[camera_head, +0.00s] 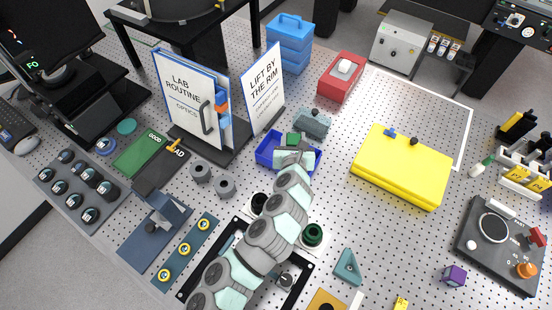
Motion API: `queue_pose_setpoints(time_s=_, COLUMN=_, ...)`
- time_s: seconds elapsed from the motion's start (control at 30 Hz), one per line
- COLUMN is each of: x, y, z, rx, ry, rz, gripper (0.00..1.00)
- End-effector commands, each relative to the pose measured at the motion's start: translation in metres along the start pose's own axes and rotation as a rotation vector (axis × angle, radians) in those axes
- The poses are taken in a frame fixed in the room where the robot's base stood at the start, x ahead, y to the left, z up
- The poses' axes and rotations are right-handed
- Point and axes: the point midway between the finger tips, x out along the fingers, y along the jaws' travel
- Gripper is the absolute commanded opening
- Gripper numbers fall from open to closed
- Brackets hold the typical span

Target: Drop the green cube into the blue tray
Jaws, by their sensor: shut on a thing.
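The blue tray (265,150) lies on the perforated table near the middle of the head view, in front of the white sign. My arm reaches up from the bottom of the picture, and my gripper (293,148) is over the tray, hiding part of it. My gripper is shut on the green cube (293,138), whose visible part shows just past the fingers. In the picture the cube lies within the tray's outline; its height above the tray floor is hard to tell.
Behind the tray stand a "LIFT BY THE RIM" sign (263,85) and a grey-blue block (312,123). A yellow case (402,167) lies to the right. The table between tray and case is mostly free.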

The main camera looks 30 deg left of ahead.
Motion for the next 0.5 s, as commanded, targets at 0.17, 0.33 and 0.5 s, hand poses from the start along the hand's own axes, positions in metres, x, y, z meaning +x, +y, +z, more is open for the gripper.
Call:
queue_pose_setpoints(time_s=0.17, x=0.008, y=0.001, z=-0.019, rx=-0.005, ry=0.000, rz=0.000, gripper=0.00)
queue_pose_setpoints(time_s=0.33, x=0.016, y=0.001, z=-0.039, rx=-0.003, ry=0.000, rz=0.000, gripper=0.00)
queue_pose_setpoints(time_s=0.5, x=0.021, y=0.001, z=-0.052, rx=-0.001, ry=0.000, rz=0.000, gripper=0.00)
